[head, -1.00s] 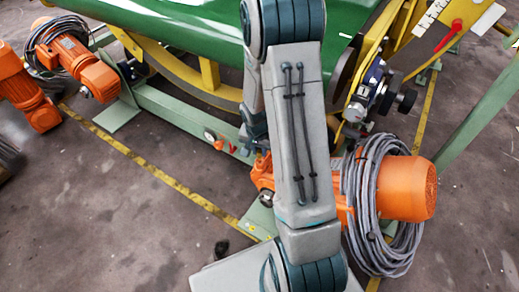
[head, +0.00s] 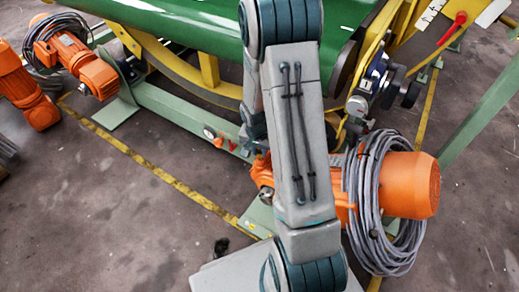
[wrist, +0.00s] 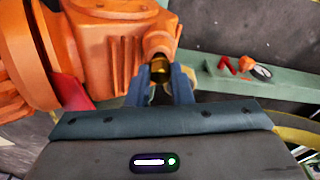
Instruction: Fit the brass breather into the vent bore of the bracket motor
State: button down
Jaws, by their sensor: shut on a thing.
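The orange bracket motor (head: 408,186) lies at the right in the head view, partly behind my arm. In the wrist view its orange housing (wrist: 95,45) fills the upper left, with a round boss (wrist: 158,38) facing my gripper. My gripper (wrist: 160,84) is shut on the brass breather (wrist: 160,68), a small brass piece between the fingertips. The breather is in line with the boss and close against its end. I cannot tell whether it has entered the vent bore, whose opening is hidden. In the head view my arm hides the fingertips and the breather.
A grey cable coil (head: 384,240) hangs around the bracket motor. A green frame rail (head: 180,118) runs behind, with a red part (wrist: 233,66) on the rail in the wrist view. Other orange motors (head: 75,60) stand at the left.

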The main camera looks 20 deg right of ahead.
jog(key=shift+f+b, duration=0.55)
jog(key=shift+f, duration=0.15)
jog(key=c, duration=1.2)
grip_release()
jog(key=shift+r, duration=0.15)
notch_tip(320, 180, up, 14)
jog(key=s+a+p, duration=0.1)
jog(key=p, duration=0.5)
jog(key=shift+s+a+f, duration=0.2)
jog(key=shift+s+f, duration=0.05)
jog(key=shift+s, duration=0.05)
jog(key=s+a+r+n+p, duration=0.2)
jog(key=s+r+p, duration=0.3)
jog(key=r+p, duration=0.5)
jog(key=s+a+r+n+t+p, duration=0.1)
jog(key=s+a+r+n+p, duration=0.2)
jog(key=r+p, duration=0.7)
jog(key=s+a+r+n+y+p, duration=0.1)
jog(key=s+a+r+n+p, duration=0.2)
jog(key=r, duration=2.5)
jog(key=s+p, duration=0.4)
jog(key=p, duration=0.3)
jog(key=shift+s+p, duration=0.35)
jog(key=shift+s, duration=0.05)
